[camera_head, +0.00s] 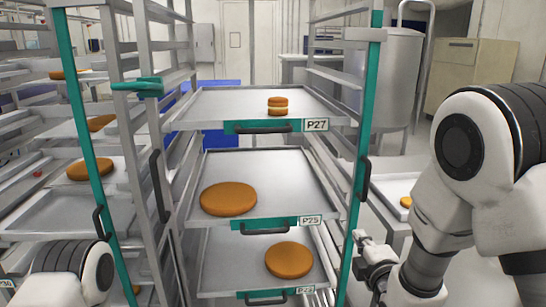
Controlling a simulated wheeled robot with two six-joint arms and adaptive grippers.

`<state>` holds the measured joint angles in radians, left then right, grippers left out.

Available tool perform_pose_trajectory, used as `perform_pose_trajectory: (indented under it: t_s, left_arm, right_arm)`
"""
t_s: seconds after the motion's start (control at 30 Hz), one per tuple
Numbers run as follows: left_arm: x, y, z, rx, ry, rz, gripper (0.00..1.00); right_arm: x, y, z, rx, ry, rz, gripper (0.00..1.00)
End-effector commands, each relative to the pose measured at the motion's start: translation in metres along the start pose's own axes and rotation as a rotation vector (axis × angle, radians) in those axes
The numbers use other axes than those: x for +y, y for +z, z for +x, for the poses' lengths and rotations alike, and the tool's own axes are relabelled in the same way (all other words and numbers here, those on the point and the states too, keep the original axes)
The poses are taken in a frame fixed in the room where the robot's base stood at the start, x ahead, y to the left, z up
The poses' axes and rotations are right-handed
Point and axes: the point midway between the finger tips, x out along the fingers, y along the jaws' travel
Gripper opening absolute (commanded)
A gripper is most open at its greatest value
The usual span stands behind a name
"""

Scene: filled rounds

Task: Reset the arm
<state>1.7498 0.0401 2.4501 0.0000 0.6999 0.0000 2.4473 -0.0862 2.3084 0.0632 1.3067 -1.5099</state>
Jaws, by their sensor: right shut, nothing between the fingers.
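My right arm comes in from the right, and its gripper (372,255) is low, just right of the rack's right green post (366,120). Its fingers are small in view and it holds nothing that I can see. My left arm shows only as a rounded white and black link at the bottom left; its gripper is out of view.
A metal rack holds pulled-out trays: the P27 tray (215,107) with a small layered round (278,106), the P25 tray (290,170) with a brown round (228,199), and a lower tray (225,262) with another round (289,260). More racks stand left. A cabinet (470,75) stands behind right.

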Motion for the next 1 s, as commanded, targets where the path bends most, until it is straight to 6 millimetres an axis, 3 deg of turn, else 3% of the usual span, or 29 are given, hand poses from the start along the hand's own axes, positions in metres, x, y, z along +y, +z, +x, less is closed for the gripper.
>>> perform_pose_trajectory:
  t_s: [0.03,0.13,0.27,0.4,0.47,0.5,0.6,0.7,0.8,1.0]
  left_arm:
    - [0.000,0.000,-0.002,0.000,0.000,0.000,0.00]
    - [0.000,0.000,-0.004,0.000,0.000,0.000,0.00]
    - [0.000,0.000,-0.006,0.001,0.000,0.000,0.00]
    - [0.000,0.000,-0.008,0.000,0.000,0.000,0.00]
    - [0.000,0.000,-0.009,0.000,0.000,0.000,0.00]
    - [0.000,0.000,-0.010,0.000,0.000,0.000,0.00]
    - [0.000,0.000,-0.009,0.000,0.000,0.000,0.00]
    - [0.000,0.000,-0.009,0.000,0.000,0.000,0.00]
    - [0.000,0.000,-0.009,0.000,0.000,0.000,0.00]
    - [0.000,0.000,-0.009,0.000,0.000,0.000,0.00]
  right_arm:
    - [-0.041,0.003,-0.003,-0.006,-0.081,0.007,0.00]
    - [-0.129,0.011,-0.021,-0.021,-0.268,0.025,0.00]
    - [-0.236,0.019,-0.072,-0.076,-0.552,0.168,0.00]
    - [-0.334,0.025,-0.155,-0.243,-0.872,0.444,0.00]
    - [-0.366,0.027,-0.200,-0.373,-1.005,0.596,0.00]
    - [-0.384,0.028,-0.232,-0.495,-1.089,0.718,0.00]
    - [-0.395,0.026,-0.276,-0.799,-1.167,1.002,0.00]
    - [-0.398,0.024,-0.294,-1.019,-1.158,1.179,0.00]
    - [-0.398,0.024,-0.299,-1.122,-1.126,1.267,0.00]
    - [-0.398,0.024,-0.298,-1.137,-1.112,1.288,0.00]
